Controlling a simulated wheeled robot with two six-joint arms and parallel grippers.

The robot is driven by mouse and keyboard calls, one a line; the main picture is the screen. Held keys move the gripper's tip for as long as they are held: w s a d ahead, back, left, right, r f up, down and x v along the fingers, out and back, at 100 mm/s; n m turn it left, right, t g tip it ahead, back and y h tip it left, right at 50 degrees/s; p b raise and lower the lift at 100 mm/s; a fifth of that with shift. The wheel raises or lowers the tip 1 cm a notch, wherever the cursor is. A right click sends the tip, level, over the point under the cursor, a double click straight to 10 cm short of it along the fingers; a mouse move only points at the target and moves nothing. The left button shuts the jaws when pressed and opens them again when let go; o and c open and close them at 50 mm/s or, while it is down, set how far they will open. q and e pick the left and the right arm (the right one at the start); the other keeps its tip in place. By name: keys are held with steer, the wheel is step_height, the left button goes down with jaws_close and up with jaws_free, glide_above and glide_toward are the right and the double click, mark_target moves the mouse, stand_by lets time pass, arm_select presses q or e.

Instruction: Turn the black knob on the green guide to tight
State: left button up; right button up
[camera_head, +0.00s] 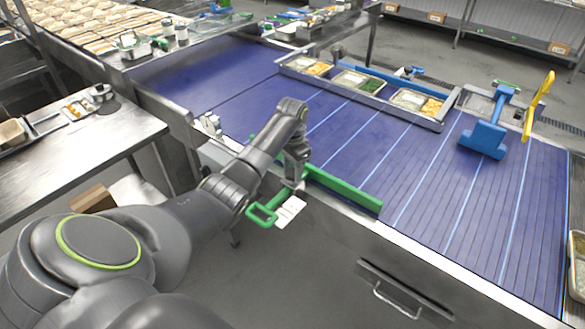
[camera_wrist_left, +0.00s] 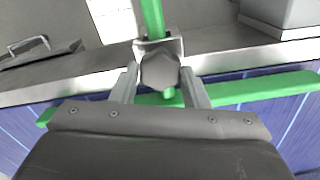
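The green guide (camera_head: 343,191) lies along the near edge of the blue belt. A green rod with a loop handle (camera_head: 262,214) sticks out from it over the front edge. In the left wrist view, the dark many-sided knob (camera_wrist_left: 160,70) sits on a metal bracket on the green rod, with the guide bar (camera_wrist_left: 262,91) behind. My left gripper (camera_head: 295,178) reaches down over the bracket. In its wrist view the fingers (camera_wrist_left: 160,80) are apart, one on each side of the knob, with small gaps showing. The knob is hidden by my gripper in the head view. My right gripper is out of view.
A white tag (camera_head: 290,212) hangs beside the green handle. Food trays (camera_head: 358,82) stand across the far side of the belt (camera_head: 400,165). A blue tool (camera_head: 487,135) rests at the belt's right. A drawer-like metal handle (camera_head: 398,300) is on the front below.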

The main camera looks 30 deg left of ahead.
arm_select(q)
steer(key=shift+c, duration=0.8)
steer(key=shift+r+m+p, duration=0.2)
steer(key=shift+m+p, duration=0.4)
steer(key=shift+p, duration=0.05)
steer(key=shift+f+m+p, duration=0.2)
steer(key=shift+m+p, duration=0.3)
steer(key=shift+m, duration=0.5)
steer(key=o, duration=1)
steer(key=shift+r, duration=0.1)
